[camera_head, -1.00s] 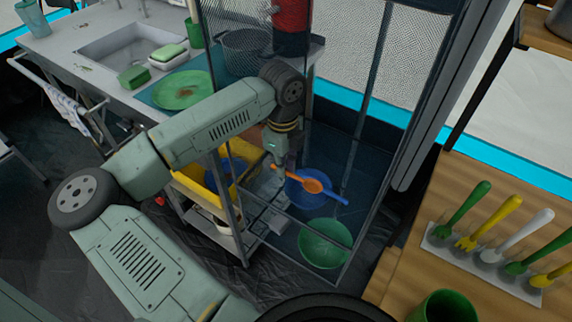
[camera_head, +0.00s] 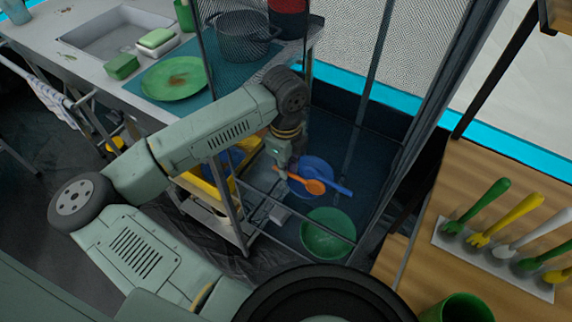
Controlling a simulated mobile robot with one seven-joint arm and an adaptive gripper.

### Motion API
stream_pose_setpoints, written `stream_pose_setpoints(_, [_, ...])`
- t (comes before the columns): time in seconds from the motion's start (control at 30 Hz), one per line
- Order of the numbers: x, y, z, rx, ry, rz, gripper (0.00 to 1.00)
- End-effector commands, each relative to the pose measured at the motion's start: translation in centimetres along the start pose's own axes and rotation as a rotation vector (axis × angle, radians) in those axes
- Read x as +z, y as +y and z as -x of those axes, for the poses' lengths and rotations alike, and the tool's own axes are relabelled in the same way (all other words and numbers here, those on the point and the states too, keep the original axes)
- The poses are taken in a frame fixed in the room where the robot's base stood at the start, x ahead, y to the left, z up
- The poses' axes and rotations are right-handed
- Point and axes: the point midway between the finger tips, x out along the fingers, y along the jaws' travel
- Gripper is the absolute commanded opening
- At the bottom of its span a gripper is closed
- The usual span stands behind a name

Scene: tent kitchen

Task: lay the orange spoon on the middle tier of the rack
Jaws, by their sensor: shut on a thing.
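The orange spoon (camera_head: 314,187) is held by its handle in my gripper (camera_head: 282,174), which is shut on it. The spoon's bowl end points right and appears in front of a blue bowl (camera_head: 325,168); I cannot tell the height between them. A grey metal rack (camera_head: 237,215) with tiers stands just below and left of my gripper. A yellow tub (camera_head: 205,188) with something blue in it sits in the rack. My arm hides part of the tub and of the rack's tiers, so the middle tier is hard to make out.
A dark mesh-walled frame with posts (camera_head: 362,110) stands behind my gripper. A green bowl (camera_head: 328,240) lies low, below the blue one. A counter with a sink (camera_head: 115,32), a green plate (camera_head: 175,78) and a pot (camera_head: 243,38) is upper left. A wooden table (camera_head: 420,240) holds cutlery at right.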

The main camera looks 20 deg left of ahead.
Motion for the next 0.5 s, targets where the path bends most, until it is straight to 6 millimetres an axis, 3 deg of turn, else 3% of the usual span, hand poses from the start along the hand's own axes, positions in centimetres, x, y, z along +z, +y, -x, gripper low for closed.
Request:
stream_pose_setpoints(0.07, [0.02, -0.01, -0.37, 0.000, -0.001, 0.000, 0.00])
stream_pose_setpoints(0.1, [0.02, -0.02, -0.26, 0.000, -0.001, 0.000, 0.11])
stream_pose_setpoints(0.2, [0.01, -0.02, -0.20, 0.000, 0.000, 0.000, 0.18])
stream_pose_setpoints(0.5, [0.01, -0.02, -0.12, 0.000, 0.000, 0.000, 0.19])
